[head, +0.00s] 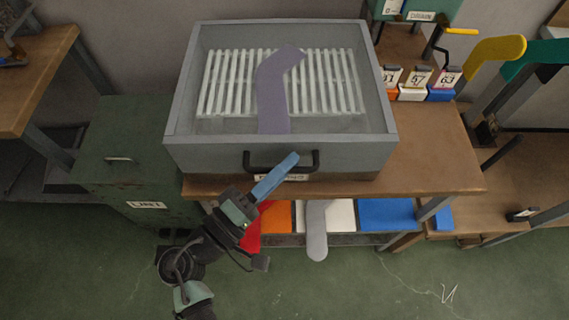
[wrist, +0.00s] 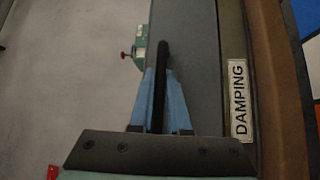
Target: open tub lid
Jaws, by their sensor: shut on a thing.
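The grey tub (head: 180,125) stands on the brown bench. Its top looks either open or covered by something clear; I cannot tell which. White slats show inside it, with a purple-grey sock shape (head: 272,90) on them. A black bar handle (head: 315,160) is on the tub's front face, above a label. My gripper (head: 293,158) is at the handle, with its blue fingers pointing up and to the right. In the wrist view my gripper (wrist: 159,76) is shut on the black handle (wrist: 162,52), one finger on each side of the bar.
The DAMPING label (wrist: 239,100) is beside the handle. A green cabinet (head: 125,170) stands left of the bench. Orange, white and blue bins (head: 387,213) and a grey sock shape (head: 316,235) are below the bench front. Numbered boxes (head: 412,93) stand at the right.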

